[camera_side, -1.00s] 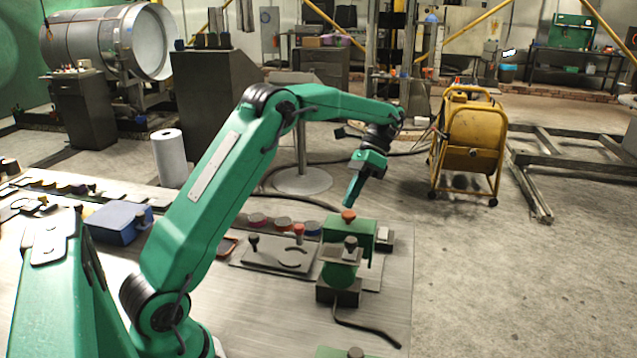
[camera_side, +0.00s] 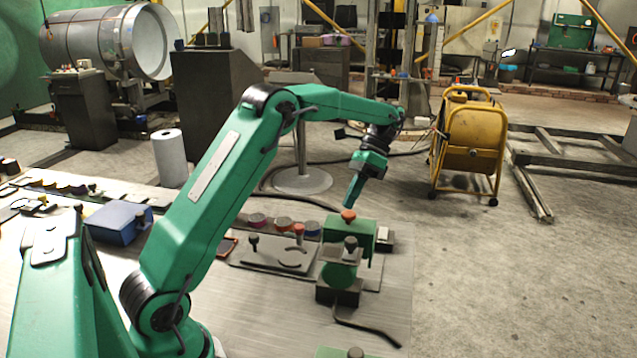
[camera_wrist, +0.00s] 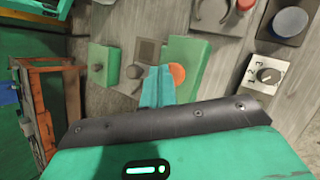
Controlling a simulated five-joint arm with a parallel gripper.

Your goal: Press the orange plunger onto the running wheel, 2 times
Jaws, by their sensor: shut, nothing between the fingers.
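The orange plunger (camera_side: 348,215) is a small round cap on top of a green machine housing (camera_side: 362,232). The housing stands on a dark base on the bench. My gripper (camera_side: 350,203) is shut and empty, its fingertips just above the plunger in the side view; I cannot tell whether they touch it. In the wrist view the shut fingers (camera_wrist: 157,88) lie beside the orange plunger (camera_wrist: 177,75), which shows at their right. The running wheel cannot be made out clearly; the housing probably hides part of it.
A grey plate (camera_side: 275,255) with a black knob lies left of the machine. A blue box (camera_side: 115,222) stands further left.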

